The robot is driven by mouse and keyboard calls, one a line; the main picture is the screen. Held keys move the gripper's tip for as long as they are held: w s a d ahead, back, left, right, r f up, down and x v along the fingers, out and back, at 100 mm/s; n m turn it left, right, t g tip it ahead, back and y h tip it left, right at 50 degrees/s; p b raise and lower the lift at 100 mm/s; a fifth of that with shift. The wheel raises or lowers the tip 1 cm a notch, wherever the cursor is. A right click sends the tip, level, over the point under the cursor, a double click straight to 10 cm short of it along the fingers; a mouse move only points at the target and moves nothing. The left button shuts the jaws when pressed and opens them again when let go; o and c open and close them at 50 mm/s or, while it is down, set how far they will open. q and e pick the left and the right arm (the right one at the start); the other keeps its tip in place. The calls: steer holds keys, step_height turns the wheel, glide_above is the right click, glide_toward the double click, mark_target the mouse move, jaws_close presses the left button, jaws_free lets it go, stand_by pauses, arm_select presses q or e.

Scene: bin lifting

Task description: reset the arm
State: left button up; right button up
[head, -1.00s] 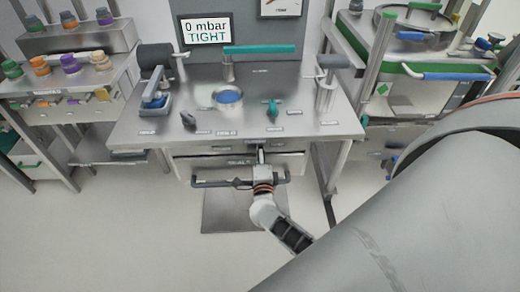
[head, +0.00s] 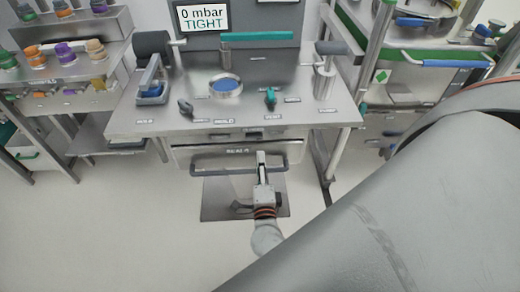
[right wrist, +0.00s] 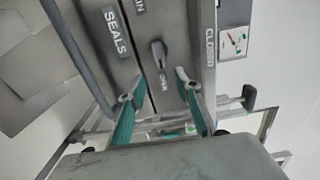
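My right gripper (head: 261,156) is in front of the steel bench, over the handle side of the drawer marked SEALS (head: 228,157). In the right wrist view its two teal-padded fingers (right wrist: 160,84) stand apart with nothing between them. The SEALS drawer front also shows there (right wrist: 118,38), along with a small dark lever (right wrist: 159,58) beyond the fingertips. The dark drawer handle (head: 215,172) passes near the gripper; I cannot tell whether they touch. My left gripper is not in view.
The bench top (head: 190,75) carries a round port with a blue centre (head: 225,86), a green knob (head: 270,97), a dark knob (head: 185,107) and a clamp (head: 152,85). Shelves (head: 70,70) stand at left, a cart (head: 430,70) at right. A dark mat (head: 215,205) lies below.

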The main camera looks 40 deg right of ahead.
stand_by(0.5)
steer(key=s+a+f+n+y, duration=0.1)
steer(key=s+a+n+y, duration=0.1)
steer(key=a+n+y, duration=0.6)
steer(key=s+a+f+n+y, duration=0.1)
steer(key=s+a+n+y, duration=0.3)
steer(key=n, duration=0.7)
steer(key=s+f+n+g, duration=0.4)
steer(key=s+f+n, duration=0.3)
steer(key=n, duration=0.2)
steer(key=shift+s+a+n+g, duration=0.2)
steer(key=shift+s+n+g, duration=0.1)
steer(key=shift+s+n, duration=0.1)
steer(key=shift+o, duration=0.2)
stand_by(0.6)
